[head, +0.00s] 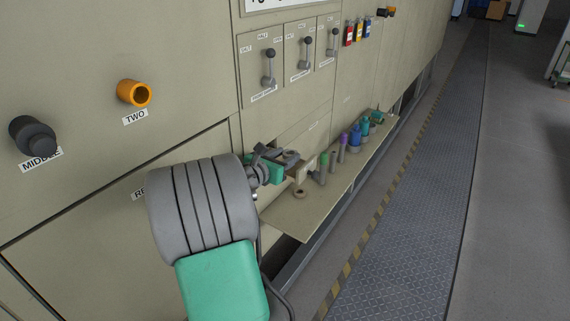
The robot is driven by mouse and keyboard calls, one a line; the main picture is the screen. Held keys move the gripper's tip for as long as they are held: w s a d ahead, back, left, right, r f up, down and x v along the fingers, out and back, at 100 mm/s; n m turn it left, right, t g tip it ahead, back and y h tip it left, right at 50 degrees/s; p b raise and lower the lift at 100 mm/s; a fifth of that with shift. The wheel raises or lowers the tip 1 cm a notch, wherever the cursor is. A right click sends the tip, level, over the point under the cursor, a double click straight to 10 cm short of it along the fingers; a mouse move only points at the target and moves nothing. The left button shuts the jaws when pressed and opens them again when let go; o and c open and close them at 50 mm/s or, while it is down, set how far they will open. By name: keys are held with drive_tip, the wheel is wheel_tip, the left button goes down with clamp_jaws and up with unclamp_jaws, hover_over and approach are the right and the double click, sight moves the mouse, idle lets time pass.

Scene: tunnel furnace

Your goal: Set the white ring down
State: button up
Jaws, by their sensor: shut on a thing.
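My gripper (296,167) is at the end of my grey and green arm, above the near end of the beige shelf (302,222). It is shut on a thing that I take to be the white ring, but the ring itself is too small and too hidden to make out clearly. A small tan ring-shaped piece (300,194) lies on the shelf just below the gripper.
A row of upright pieces stands along the shelf, among them a green one (323,169), a purple one (343,147) and a blue one (355,138). The beige furnace wall (190,50) rises behind, with levers (269,68) and knobs. The shelf's near outer part is bare.

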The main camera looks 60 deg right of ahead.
drive_tip(key=shift+f, duration=1.75)
drive_tip(key=o, duration=1.4)
drive_tip(key=shift+c, duration=0.2)
drive_tip(key=shift+r, duration=0.2)
drive_tip(key=b+v, duration=0.1)
drive_tip(key=v, duration=1.1)
